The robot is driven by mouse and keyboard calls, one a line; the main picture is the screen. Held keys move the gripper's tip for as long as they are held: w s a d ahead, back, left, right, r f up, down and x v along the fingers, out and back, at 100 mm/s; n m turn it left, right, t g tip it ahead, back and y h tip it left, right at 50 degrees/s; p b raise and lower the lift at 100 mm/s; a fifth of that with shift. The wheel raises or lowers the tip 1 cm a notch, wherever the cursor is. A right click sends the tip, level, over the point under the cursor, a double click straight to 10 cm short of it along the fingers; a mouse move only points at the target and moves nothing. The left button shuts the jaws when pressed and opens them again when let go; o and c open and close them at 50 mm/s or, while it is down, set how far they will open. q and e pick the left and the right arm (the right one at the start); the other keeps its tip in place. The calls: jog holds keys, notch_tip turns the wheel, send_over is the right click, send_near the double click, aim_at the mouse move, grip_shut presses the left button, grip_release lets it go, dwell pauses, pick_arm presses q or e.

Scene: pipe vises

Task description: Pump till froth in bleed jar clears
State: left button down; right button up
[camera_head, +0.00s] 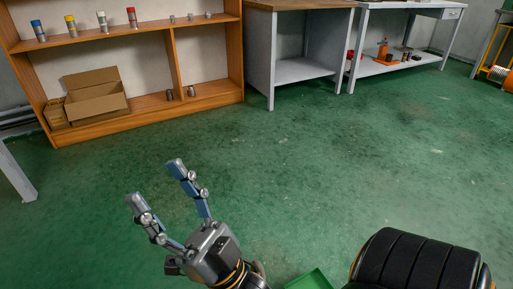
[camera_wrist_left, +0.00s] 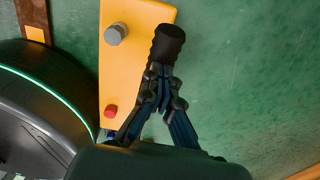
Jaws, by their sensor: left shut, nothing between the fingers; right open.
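In the left wrist view, a yellow box-like unit (camera_wrist_left: 140,75) carries a grey knob (camera_wrist_left: 116,33) and a red button (camera_wrist_left: 111,112). A black cylindrical grip (camera_wrist_left: 168,40) shows at the tips of my left gripper (camera_wrist_left: 161,70); its fingers are closed together with nothing between them, and I cannot tell whether they touch the grip. My right gripper (camera_head: 156,185) is open and empty over the green floor in the head view. I see no bleed jar or froth in either view.
A wooden shelf (camera_head: 150,34) with several small cylinders and an open cardboard box (camera_head: 97,101) stands at the back left. Workbenches (camera_head: 300,70) line the back. A green tray-like object (camera_head: 310,281) shows at the bottom edge. The floor (camera_head: 300,150) between is clear.

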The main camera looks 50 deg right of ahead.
pick_arm(q)
jog(key=shift+s+d+r+p, duration=0.1)
jog(key=shift+d+r+p, duration=0.1)
jog(key=shift+r+p, duration=0.65)
jog(key=shift+d+r+p, duration=0.15)
jog(key=shift+r+p, duration=0.4)
jog(key=shift+r, duration=0.05)
pick_arm(e)
jog(key=w+f+g+h, duration=0.3)
jog(key=w+f+g, duration=0.4)
jog(key=w+f, duration=0.15)
pick_arm(q)
jog(key=shift+s+d+r+p, duration=0.1)
jog(key=shift+d+r+p, duration=0.05)
jog(key=shift+r+p, duration=0.4)
jog(key=shift+d+r+p, duration=0.15)
jog(key=shift+r+p, duration=0.35)
jog(key=shift+p, duration=0.05)
pick_arm(e)
notch_tip(320, 180, down, 11)
jog(key=s+d+g+h, duration=0.1)
jog(key=g+h, duration=0.1)
jog(key=g, duration=0.5)
jog(key=shift+s+f, duration=0.2)
